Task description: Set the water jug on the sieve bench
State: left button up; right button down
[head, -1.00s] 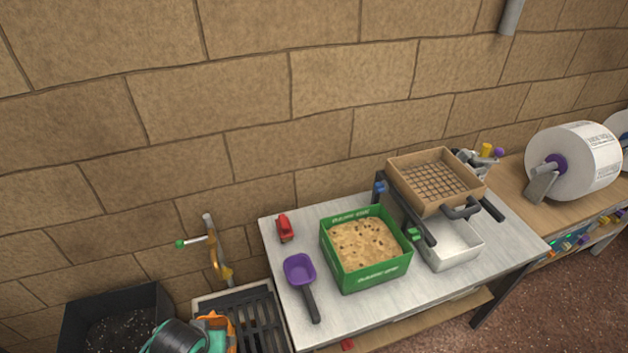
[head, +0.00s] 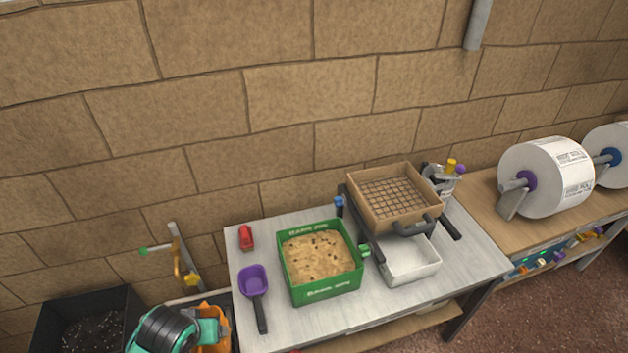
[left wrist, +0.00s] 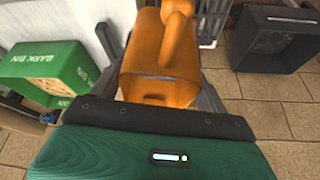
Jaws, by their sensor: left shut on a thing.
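The orange water jug (head: 219,332) is at the bottom of the head view, partly hidden by my left gripper (head: 200,326). In the left wrist view the jug (left wrist: 160,65) sits between the dark fingers of the left gripper (left wrist: 158,80), which is shut on it. The sieve bench (head: 378,314) is a light grey table to the right of the jug. A wooden sieve (head: 393,195) stands on it over a white tray (head: 412,262). The jug is left of the bench's front left corner. My right gripper is not in view.
On the bench are a green bin (head: 320,290) of crumbly tan material, a purple scoop (head: 254,282) and a small red object (head: 246,238). A brass tap (head: 178,255) and a black crate (head: 75,310) are at left. Paper rolls (head: 535,178) stand at right.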

aim_at(461, 249)
jog(key=l+u, duration=0.45)
jog(key=l, duration=3.75)
jog(key=i+l, duration=0.15)
jog(key=i, duration=0.25)
